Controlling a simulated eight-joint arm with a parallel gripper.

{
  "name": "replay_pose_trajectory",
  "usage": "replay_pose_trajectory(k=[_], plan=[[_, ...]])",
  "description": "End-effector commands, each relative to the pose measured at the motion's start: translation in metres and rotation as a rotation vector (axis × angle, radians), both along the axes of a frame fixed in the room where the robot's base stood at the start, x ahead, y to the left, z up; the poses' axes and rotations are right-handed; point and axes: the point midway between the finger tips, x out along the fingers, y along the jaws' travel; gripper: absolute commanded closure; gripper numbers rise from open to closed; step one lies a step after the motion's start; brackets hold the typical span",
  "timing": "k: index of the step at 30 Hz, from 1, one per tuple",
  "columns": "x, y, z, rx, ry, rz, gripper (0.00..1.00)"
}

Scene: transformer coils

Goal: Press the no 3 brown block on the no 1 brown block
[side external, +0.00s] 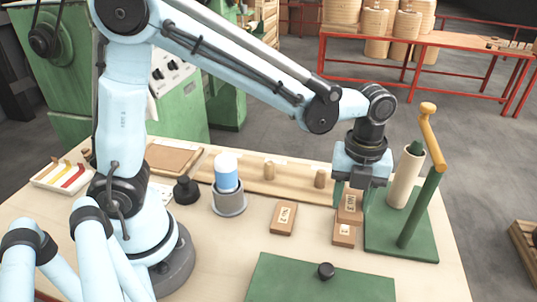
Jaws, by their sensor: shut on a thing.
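From this angle I cannot tell whether the two touch or whether the held one is raised. A third brown block (284,217) lies apart to the left, flat on the table. The labels are too small to read surely, so I cannot tell which is no 3 or no 1.
A green stand (416,235) with an upright post, a yellow handle and a pale roll is close to the right of my gripper. A green plate (290,281) with a black knob lies in front. A grey cup (229,200) with a blue-and-white cylinder stands left.

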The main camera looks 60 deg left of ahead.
Motion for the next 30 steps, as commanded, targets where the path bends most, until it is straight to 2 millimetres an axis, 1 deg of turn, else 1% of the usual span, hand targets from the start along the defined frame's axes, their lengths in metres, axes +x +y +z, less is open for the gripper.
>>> replay_pose_trajectory(k=[1, 5, 11, 24, 30], plan=[[0.004, 0.002, -0.002, 0.0, 0.0, 0.002, 0.84], [0.008, 0.004, -0.005, 0.0, 0.0, 0.001, 0.84], [0.008, 0.004, -0.016, 0.0, 0.0, 0.0, 0.84], [0.008, 0.004, -0.047, 0.0, 0.0, 0.0, 0.84], [0.008, 0.004, -0.057, 0.0, 0.0, 0.0, 0.84]])
